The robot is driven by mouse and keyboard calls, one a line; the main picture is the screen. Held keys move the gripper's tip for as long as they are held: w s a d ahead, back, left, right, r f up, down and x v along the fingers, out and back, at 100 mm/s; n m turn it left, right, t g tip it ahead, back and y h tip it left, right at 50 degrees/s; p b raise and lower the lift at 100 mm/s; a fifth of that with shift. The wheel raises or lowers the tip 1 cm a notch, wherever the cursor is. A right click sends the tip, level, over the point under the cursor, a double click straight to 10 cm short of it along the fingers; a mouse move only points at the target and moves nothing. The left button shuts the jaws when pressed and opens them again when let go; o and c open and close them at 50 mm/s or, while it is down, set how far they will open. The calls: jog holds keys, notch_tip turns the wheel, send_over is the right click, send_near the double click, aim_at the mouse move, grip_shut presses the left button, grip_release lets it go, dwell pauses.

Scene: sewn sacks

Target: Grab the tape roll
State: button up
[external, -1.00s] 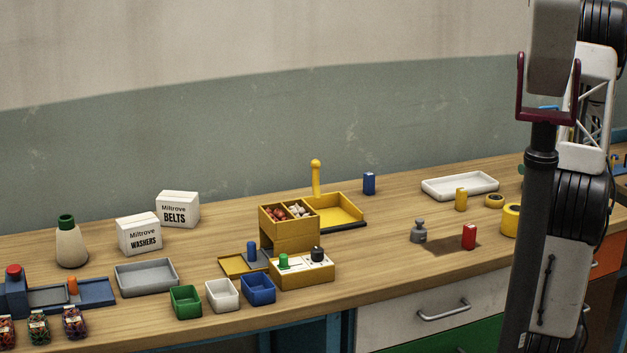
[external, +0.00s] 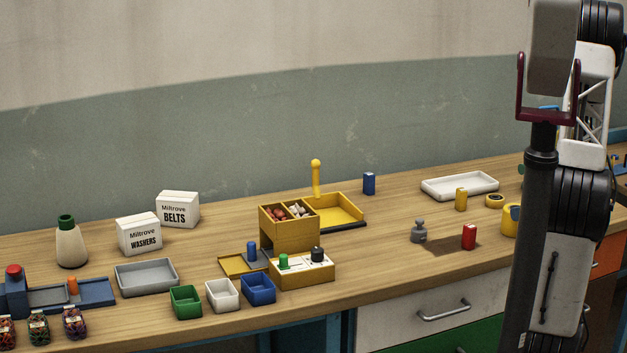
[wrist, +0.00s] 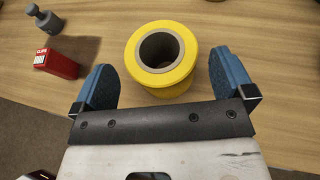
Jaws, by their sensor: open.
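The tape roll (wrist: 188,66) is a thick yellow ring with a tan core and a dark hollow middle, standing on its flat end on the bench. My gripper (wrist: 161,62) is open, with one blue finger on each side of the roll in the wrist view.
A red box (external: 469,236) and a grey weight (external: 418,232) stand left of the roll. A smaller yellow ring (external: 494,201), a yellow block (external: 461,199) and a white tray (external: 437,193) are behind it. Open wood lies left of the weight.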

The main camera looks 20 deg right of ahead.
jog(key=shift+x, duration=2)
jog(key=shift+c, duration=0.3)
jog(key=c, duration=0.7)
jog(key=shift+r, duration=4.95)
